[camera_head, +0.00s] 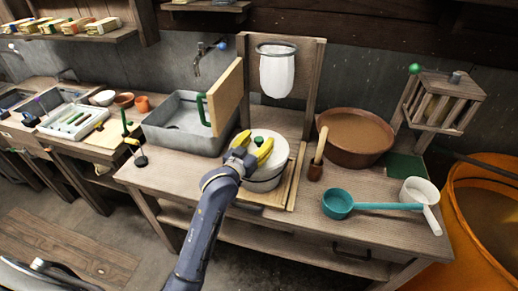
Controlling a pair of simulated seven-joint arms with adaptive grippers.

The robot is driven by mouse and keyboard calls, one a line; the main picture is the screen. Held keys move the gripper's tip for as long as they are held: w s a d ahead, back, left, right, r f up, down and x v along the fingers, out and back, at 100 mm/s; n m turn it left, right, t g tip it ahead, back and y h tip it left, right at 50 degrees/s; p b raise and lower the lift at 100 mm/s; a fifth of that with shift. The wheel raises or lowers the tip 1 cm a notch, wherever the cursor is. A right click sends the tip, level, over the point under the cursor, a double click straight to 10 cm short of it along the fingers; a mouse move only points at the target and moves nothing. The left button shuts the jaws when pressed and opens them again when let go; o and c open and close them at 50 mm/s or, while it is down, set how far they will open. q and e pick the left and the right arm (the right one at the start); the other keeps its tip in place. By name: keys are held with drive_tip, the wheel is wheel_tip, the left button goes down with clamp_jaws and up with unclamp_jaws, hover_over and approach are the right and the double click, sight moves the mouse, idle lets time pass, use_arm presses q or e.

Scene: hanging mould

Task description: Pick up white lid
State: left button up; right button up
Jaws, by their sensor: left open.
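I cannot tell whether the fingers touch the knob or the lid. The gripper and my arm hide the left part of the lid and pot. My right gripper is not in view.
An upright wooden board with a white hanging bag (276,74) stands behind the pot. A metal sink (181,125) is left. A brown basin (354,136), a teal ladle (338,204) and a white dipper (420,192) are right. Bare bench lies front left of the pot.

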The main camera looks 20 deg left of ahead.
use_arm(q)
drive_tip(key=shift+w, duration=0.3)
drive_tip(key=shift+c, duration=0.5)
clamp_jaws()
